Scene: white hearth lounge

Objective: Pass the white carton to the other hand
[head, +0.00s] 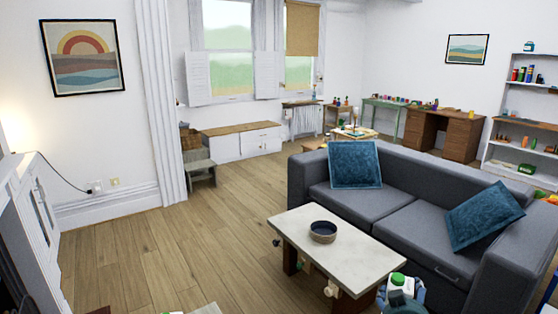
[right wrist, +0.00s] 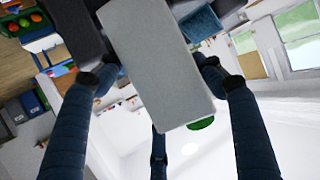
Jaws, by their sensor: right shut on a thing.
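The white carton (head: 402,284) with a green cap is at the bottom right of the head view, in front of the coffee table's near end. My right gripper (head: 402,295) is shut around it, and its blue fingers show on both sides. In the right wrist view the carton (right wrist: 158,65) looks pale grey and fills the space between the fingers. Its green cap (right wrist: 201,123) shows at the lower end. My left gripper is not in view.
A low coffee table (head: 350,255) with a dark bowl (head: 323,232) on it stands in front of a grey sofa (head: 400,208) with two blue cushions. Wooden floor (head: 165,250) lies open to the left. A white fireplace surround (head: 38,215) stands at the left edge.

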